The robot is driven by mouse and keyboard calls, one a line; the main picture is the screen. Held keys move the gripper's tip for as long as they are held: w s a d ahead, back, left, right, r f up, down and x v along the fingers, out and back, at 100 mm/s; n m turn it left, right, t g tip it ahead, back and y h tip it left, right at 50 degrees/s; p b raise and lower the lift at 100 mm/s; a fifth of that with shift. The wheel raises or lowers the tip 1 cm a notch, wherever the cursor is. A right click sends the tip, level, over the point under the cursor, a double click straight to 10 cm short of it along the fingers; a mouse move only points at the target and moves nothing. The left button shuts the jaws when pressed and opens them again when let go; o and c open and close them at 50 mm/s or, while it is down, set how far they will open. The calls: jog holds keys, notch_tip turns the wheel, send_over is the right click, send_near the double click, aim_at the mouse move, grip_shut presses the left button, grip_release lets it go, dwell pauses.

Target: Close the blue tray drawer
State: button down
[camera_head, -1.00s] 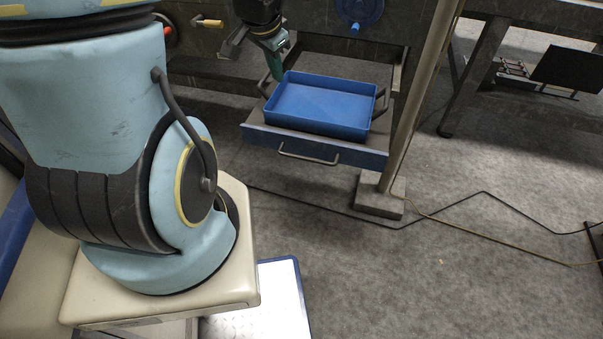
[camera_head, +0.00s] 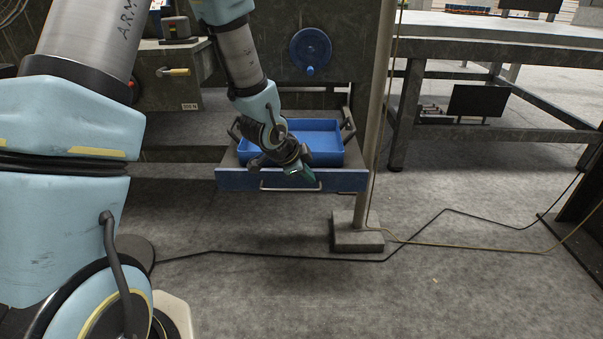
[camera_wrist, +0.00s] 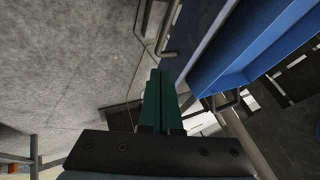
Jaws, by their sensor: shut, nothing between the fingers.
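The blue-fronted drawer (camera_head: 343,182) stands pulled out below the bench in the head view, with a metal bar handle (camera_head: 272,188) on its front. The blue tray (camera_head: 325,135) sits on it, partly hidden by my arm. My gripper (camera_head: 303,174) is at the drawer front, just above the handle, pointing down to the right. Its green fingers are shut and empty. In the wrist view the fingers (camera_wrist: 160,97) lie beside the drawer front (camera_wrist: 207,38), with the handle (camera_wrist: 167,30) and the tray (camera_wrist: 262,45) also visible. I cannot tell whether they touch the front.
A grey post (camera_head: 377,120) on a square foot (camera_head: 357,238) stands just right of the drawer. A blue handwheel (camera_head: 310,50) is on the bench above. Cables (camera_head: 440,238) cross the floor. The floor before the drawer is open.

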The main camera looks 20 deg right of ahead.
aim_at(319, 177)
jog(key=x, duration=0.4)
jog(key=shift+b, duration=0.3)
jog(key=shift+w+d+r, duration=0.1)
jog(key=shift+w+d, duration=0.1)
jog(key=shift+w, duration=0.4)
jog(key=shift+w+d+r, duration=0.1)
jog(key=shift+w+d, duration=0.1)
jog(key=shift+w, duration=0.4)
jog(key=shift+w+d, duration=0.35)
jog(key=shift+w, duration=0.25)
jog(key=shift+w, duration=0.15)
